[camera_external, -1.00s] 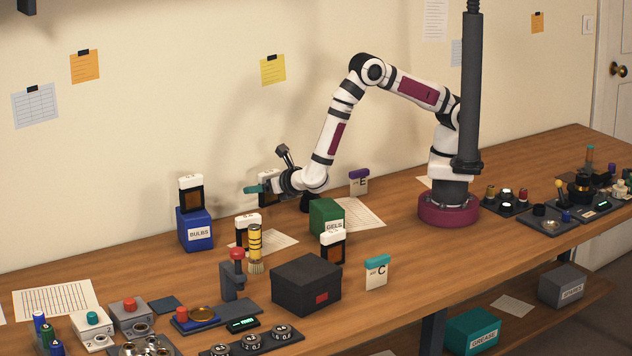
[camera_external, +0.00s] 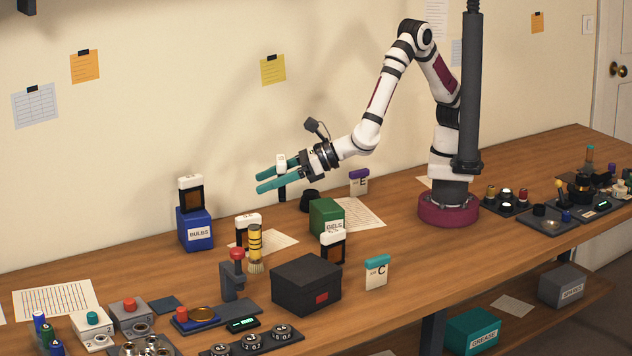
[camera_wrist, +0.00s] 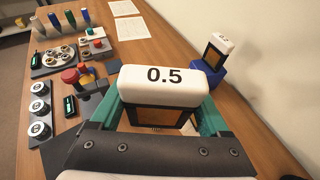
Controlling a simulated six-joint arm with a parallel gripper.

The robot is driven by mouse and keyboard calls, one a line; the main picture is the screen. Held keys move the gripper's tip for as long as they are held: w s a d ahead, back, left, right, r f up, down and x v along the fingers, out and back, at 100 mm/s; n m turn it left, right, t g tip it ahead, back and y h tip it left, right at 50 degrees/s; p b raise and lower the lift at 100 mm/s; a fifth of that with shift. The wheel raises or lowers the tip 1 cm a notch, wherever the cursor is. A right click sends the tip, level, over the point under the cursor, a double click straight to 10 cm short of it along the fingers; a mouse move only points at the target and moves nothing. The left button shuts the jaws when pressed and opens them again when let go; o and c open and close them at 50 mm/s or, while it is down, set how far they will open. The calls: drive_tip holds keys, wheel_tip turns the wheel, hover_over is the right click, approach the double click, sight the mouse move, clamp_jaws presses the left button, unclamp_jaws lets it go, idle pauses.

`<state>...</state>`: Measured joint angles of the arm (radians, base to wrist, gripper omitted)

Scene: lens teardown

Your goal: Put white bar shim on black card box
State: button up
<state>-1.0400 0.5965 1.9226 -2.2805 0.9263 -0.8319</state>
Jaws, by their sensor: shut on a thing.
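My gripper (camera_external: 268,181) has teal fingers shut on a shim with a white bar (camera_external: 281,160) and a dark lower part, held above the table near the back. In the wrist view the bar (camera_wrist: 160,78) reads "0.5" and sits between the teal fingers, with an amber window below it. The black card box (camera_external: 306,285) stands on the table toward the front, below and slightly right of my gripper. Its lid looks flat and bare, with a red patch on its front. The tip of the shim's lower part shows clear of the table.
Other white-bar shims stand on the blue BULBS box (camera_external: 195,230), on the table (camera_external: 248,219), and by the green GELS box (camera_external: 326,214). A teal-bar card C (camera_external: 377,272) stands right of the black box. A red-knobbed stand (camera_external: 234,272) is to its left.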

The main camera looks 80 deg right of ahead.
drive_tip(key=s+a+n+y, duration=0.1)
drive_tip(key=s+a, duration=0.2)
hover_over(293, 269)
drive_tip(key=shift+n+y, duration=0.3)
drive_tip(key=shift+y, duration=0.1)
drive_tip(key=f, duration=0.5)
drive_tip(key=shift+w+d+f, duration=0.2)
drive_tip(key=shift+d+f, duration=0.05)
drive_tip(key=shift+f, duration=0.05)
drive_tip(key=shift+s+a+f, duration=0.1)
drive_tip(key=shift+a+f, duration=0.1)
drive_tip(key=shift+f, duration=0.95)
drive_tip(key=shift+s+a+f, duration=0.1)
drive_tip(key=shift+a+f, duration=0.05)
drive_tip(key=shift+f, duration=0.95)
drive_tip(key=o, duration=1.2)
drive_tip(key=shift+f, duration=0.1)
